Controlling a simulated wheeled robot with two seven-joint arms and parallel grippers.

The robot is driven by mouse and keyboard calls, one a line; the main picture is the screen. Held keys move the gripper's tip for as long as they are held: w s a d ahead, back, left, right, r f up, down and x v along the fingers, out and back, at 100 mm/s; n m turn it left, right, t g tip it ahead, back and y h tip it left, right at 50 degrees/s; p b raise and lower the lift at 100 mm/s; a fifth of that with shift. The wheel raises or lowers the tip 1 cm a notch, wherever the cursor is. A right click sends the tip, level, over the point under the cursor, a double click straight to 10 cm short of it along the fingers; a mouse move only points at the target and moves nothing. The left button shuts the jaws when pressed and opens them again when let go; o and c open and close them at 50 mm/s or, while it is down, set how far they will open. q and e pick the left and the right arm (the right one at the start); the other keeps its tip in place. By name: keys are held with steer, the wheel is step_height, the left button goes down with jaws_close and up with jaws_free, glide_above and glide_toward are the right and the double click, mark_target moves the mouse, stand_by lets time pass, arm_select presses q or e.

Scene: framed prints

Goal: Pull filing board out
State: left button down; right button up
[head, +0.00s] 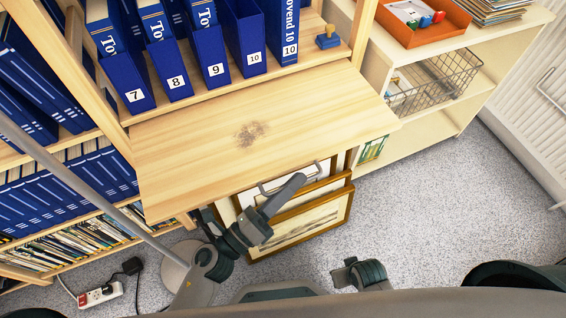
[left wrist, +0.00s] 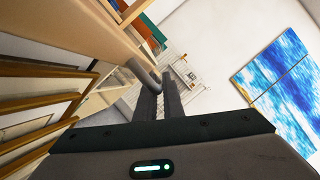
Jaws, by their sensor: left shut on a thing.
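The filing board (head: 200,150) is a flat pale wooden board with a dark knot. In the head view it juts out from the bookcase below the row of blue binders. My left gripper (head: 288,188) is below the board's front edge, at a grey handle (head: 312,172). In the left wrist view, the left gripper's fingers (left wrist: 160,85) are close together at a grey rounded bar (left wrist: 143,74), which looks like that handle. The fingers partly hide the grip. My right gripper does not show.
Framed prints (head: 305,222) lean under the board, close to my left gripper. Blue binders (head: 213,68) stand behind the board. A cream shelf unit (head: 375,75) with an orange tray (head: 440,28) and a wire basket (head: 440,82) is at right. The speckled floor (head: 450,210) is free at right.

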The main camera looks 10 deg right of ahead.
arm_select(q)
steer(key=shift+s+d+f, duration=0.1)
steer(key=shift+s+f, duration=0.05)
steer(key=shift+s, duration=0.2)
steer(key=c, duration=2.2)
jaws_free()
steer(key=shift+w, duration=0.1)
